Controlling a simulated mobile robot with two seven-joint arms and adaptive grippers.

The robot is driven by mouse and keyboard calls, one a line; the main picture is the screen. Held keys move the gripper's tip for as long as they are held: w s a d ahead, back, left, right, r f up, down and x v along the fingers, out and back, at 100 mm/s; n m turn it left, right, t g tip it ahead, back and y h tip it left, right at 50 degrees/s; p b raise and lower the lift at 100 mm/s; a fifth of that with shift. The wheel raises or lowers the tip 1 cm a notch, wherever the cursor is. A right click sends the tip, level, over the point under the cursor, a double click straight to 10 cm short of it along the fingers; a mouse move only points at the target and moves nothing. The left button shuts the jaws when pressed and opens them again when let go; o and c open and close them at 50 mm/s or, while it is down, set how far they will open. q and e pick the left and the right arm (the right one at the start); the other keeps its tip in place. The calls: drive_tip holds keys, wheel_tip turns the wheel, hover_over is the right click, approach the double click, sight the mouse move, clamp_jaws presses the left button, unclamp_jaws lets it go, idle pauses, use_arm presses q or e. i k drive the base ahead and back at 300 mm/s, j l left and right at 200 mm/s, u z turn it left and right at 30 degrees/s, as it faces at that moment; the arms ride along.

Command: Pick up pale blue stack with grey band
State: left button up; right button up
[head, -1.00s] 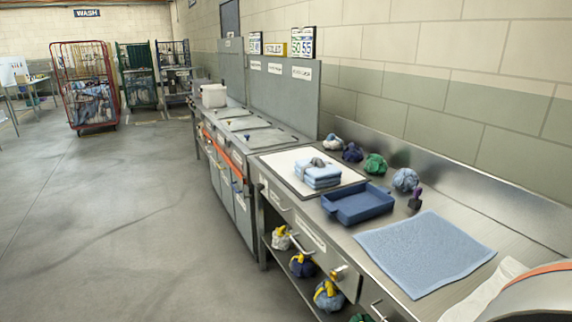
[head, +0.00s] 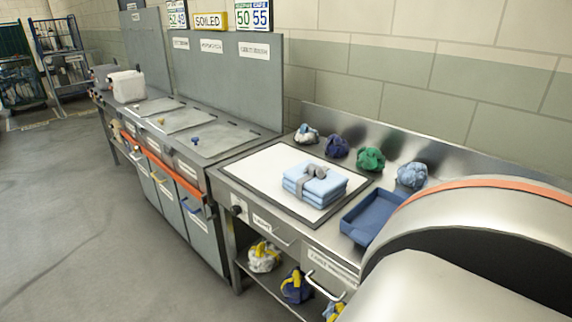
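The pale blue stack with a grey band (head: 314,184) lies on a white panel with a dark frame (head: 262,172) on the steel counter. It looks like folded cloth, with the grey band over its top and side. Nothing touches it from above. A large part of my own arm, silver with an orange stripe, fills the lower right of the head view. Neither gripper shows in this view.
A blue tray (head: 366,216) stands right of the stack, partly hidden by my arm. Several bundled cloths, including a green one (head: 371,159), line the counter's back. Bagged bundles (head: 264,256) sit on the shelf below. Lidded bins (head: 205,138) adjoin on the left.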

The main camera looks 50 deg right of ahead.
sight(316, 184)
drive_tip(key=i, duration=1.55)
drive_tip(key=i+z, duration=0.15)
drive_tip(key=z, duration=0.3)
drive_tip(key=i+z, duration=0.1)
drive_tip(key=z, duration=0.3)
drive_tip(key=i+j+z, duration=0.15)
drive_tip(key=z, duration=1.95)
